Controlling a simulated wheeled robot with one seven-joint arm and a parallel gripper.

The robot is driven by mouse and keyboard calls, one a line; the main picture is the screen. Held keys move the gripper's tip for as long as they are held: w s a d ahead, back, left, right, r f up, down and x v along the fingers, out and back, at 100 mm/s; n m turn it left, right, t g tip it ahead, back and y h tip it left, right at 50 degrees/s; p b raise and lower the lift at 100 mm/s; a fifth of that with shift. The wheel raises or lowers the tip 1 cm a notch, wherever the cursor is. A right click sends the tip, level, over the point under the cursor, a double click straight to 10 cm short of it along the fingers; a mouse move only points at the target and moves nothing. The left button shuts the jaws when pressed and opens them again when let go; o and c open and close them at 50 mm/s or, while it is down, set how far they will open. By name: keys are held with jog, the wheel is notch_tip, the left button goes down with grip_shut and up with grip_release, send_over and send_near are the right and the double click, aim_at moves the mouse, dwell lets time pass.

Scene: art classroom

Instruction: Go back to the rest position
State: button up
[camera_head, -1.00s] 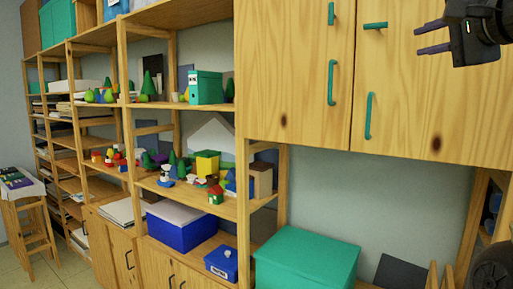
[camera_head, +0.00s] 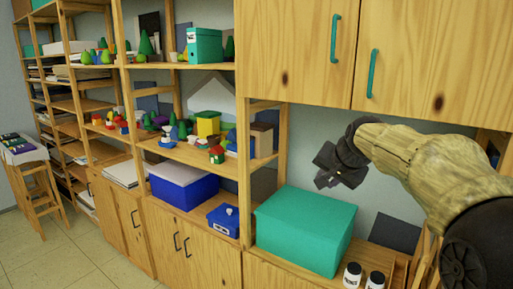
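My gripper (camera_head: 327,178) is at the right of the head view, above the back right of the green box (camera_head: 303,231). Its fingers point down and to the left and look foreshortened and dark, so I cannot tell whether they are open or shut. I see no object hanging from it. My arm reaches in from the right edge, in front of the wall below the upper cupboard doors (camera_head: 420,60).
Wooden shelves (camera_head: 190,150) with small model houses and trees stand at the left and middle. A blue box (camera_head: 182,188) and a small blue case (camera_head: 223,219) sit lower. Two white jars (camera_head: 352,275) stand front right. A stool (camera_head: 40,185) is at far left; floor beside it is clear.

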jog(key=s+a+f+n+g, duration=0.2)
jog(key=s+f, duration=0.3)
jog(key=f, duration=0.7)
jog(key=s+f+n+g+h, duration=0.1)
jog(key=s+f+n+g, duration=0.2)
jog(key=s+f, duration=1.2)
jog(key=s+n, duration=0.1)
jog(key=s, duration=0.3)
jog(key=shift+a+f+n+g, duration=0.25)
jog(key=shift+a+n+g, duration=0.1)
jog(key=shift+n+g, duration=0.05)
